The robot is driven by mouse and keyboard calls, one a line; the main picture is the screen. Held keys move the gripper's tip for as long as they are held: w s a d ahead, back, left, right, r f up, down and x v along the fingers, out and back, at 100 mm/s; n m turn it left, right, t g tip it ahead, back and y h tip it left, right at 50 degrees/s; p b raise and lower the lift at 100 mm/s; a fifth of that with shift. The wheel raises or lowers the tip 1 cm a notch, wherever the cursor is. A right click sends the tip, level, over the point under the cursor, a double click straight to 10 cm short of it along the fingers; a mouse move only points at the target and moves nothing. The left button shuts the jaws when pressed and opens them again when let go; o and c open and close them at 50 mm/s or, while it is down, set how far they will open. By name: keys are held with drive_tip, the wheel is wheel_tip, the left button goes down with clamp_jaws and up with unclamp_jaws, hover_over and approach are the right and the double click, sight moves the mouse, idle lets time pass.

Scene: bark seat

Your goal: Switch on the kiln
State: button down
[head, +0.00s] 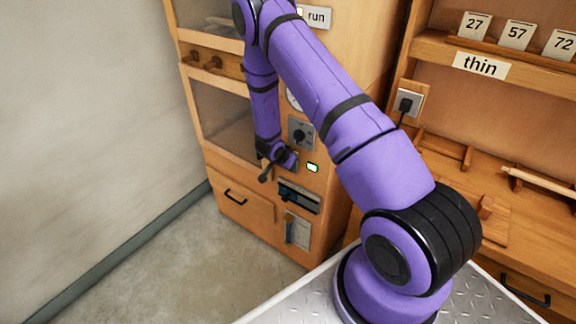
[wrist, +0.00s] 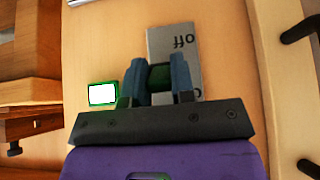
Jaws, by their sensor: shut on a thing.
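The kiln (head: 330,200) is a tall wooden cabinet with a control panel down its right side. In the wrist view a grey switch plate (wrist: 175,40) reads "off" upside down; a second word is mostly hidden behind a finger. My gripper (wrist: 160,75) is shut on the dark green switch lever (wrist: 159,78) in front of this plate. Which position the lever stands in I cannot tell. Beside the plate a green-framed lamp (wrist: 103,94) shows a bright white face; it also shows in the head view (head: 313,167). There my gripper (head: 290,163) is small and partly hidden by my wrist.
Shelves with number cards (head: 515,34) stand right. The floor (head: 165,265) in front is clear.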

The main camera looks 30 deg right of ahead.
drive_tip(key=c, duration=1)
unclamp_jaws()
drive_tip(key=shift+o, duration=0.2)
drive_tip(key=v, duration=1.1)
